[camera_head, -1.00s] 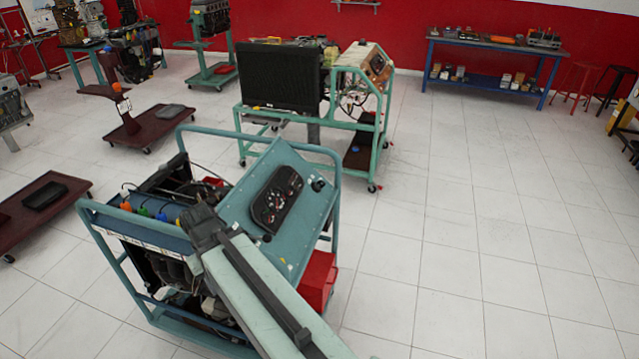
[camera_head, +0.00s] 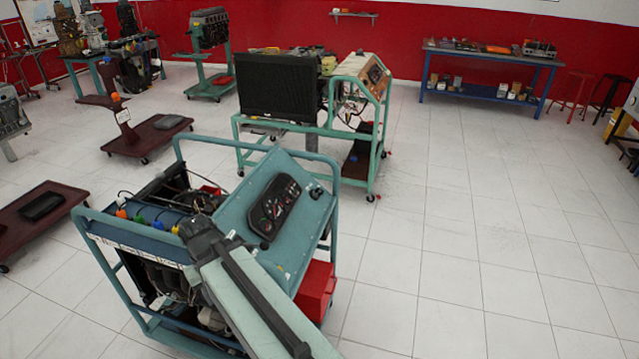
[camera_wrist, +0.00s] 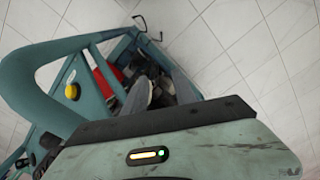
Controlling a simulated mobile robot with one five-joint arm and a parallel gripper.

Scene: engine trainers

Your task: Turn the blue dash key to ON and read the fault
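A teal engine stand with a sloped dash panel (camera_head: 235,208) stands in the centre of the head view. A dark gauge cluster (camera_head: 273,207) with round dials sits in it. A small dark knob (camera_head: 316,191) is at its upper right; I cannot tell whether it is the key switch. No blue dash key can be made out. My arm (camera_head: 255,292) reaches up from the bottom, its end over the stand's left side, beside the panel. The wrist view shows a teal tube frame (camera_wrist: 45,95) and a yellow cap (camera_wrist: 72,91).
An engine with coloured caps (camera_head: 140,219) fills the stand's left. A red box (camera_head: 316,290) is at its right side. Another stand with a radiator (camera_head: 278,86) stands behind. A dark red trolley (camera_head: 30,222) is at left. The tiled floor (camera_head: 470,260) at right is clear.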

